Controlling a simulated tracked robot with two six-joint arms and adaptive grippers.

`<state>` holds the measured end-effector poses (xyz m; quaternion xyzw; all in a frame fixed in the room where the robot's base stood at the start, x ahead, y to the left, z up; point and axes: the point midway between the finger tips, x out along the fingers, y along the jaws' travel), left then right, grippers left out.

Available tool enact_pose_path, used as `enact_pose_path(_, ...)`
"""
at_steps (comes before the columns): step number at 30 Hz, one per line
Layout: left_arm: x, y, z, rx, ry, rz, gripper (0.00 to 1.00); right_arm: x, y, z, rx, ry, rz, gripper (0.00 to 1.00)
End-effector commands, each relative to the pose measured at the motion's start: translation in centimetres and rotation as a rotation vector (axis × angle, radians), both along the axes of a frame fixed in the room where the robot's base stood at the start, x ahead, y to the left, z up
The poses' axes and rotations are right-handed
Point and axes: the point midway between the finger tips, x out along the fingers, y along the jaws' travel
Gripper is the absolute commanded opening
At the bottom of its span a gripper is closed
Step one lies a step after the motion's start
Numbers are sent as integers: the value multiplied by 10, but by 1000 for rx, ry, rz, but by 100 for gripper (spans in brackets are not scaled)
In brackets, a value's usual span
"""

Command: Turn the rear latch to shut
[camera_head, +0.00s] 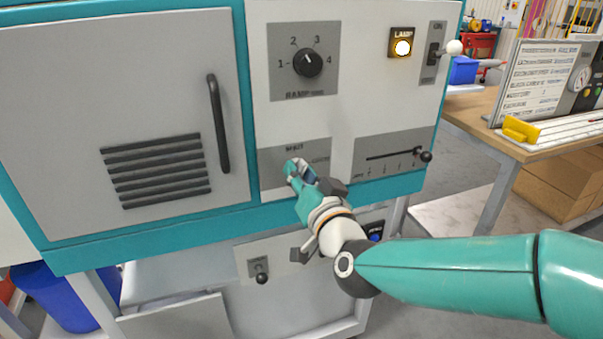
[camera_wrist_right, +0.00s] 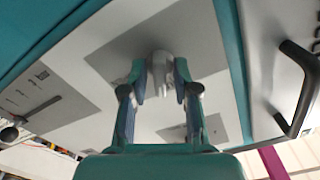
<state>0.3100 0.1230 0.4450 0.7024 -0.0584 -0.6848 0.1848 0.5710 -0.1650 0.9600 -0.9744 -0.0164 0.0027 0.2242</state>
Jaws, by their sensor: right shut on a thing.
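The rear latch shows in the wrist view as a light grey knob (camera_wrist_right: 160,66) on a darker grey plate. Its plate (camera_head: 272,170) shows in the head view at the lower middle of the machine's front, with small, partly covered lettering. My right gripper (camera_head: 300,174) is at this plate and hides most of the latch in the head view. In the wrist view my right gripper (camera_wrist_right: 160,82) has its two fingers on either side of the knob, shut on it. The turned position of the latch cannot be read. My left gripper is not in view.
A rotary dial (camera_head: 307,64) sits above the latch plate. A slider (camera_head: 424,155) with a black knob is to its right. A lit lamp (camera_head: 403,48) and a toggle switch (camera_head: 453,47) are at the upper right. A door handle (camera_head: 218,124) stands out on the left.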

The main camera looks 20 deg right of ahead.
Motion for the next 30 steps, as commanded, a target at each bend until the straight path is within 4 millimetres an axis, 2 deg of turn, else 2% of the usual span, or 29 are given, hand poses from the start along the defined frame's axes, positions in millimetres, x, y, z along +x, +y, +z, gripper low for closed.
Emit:
enact_pose_path(1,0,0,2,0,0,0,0,-1,1,-6,-46,16,4,0)
enact_pose_path(15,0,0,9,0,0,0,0,-1,1,-6,-387,3,6,0)
enact_pose_path(30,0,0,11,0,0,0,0,0,1,-7,-470,0,6,0)
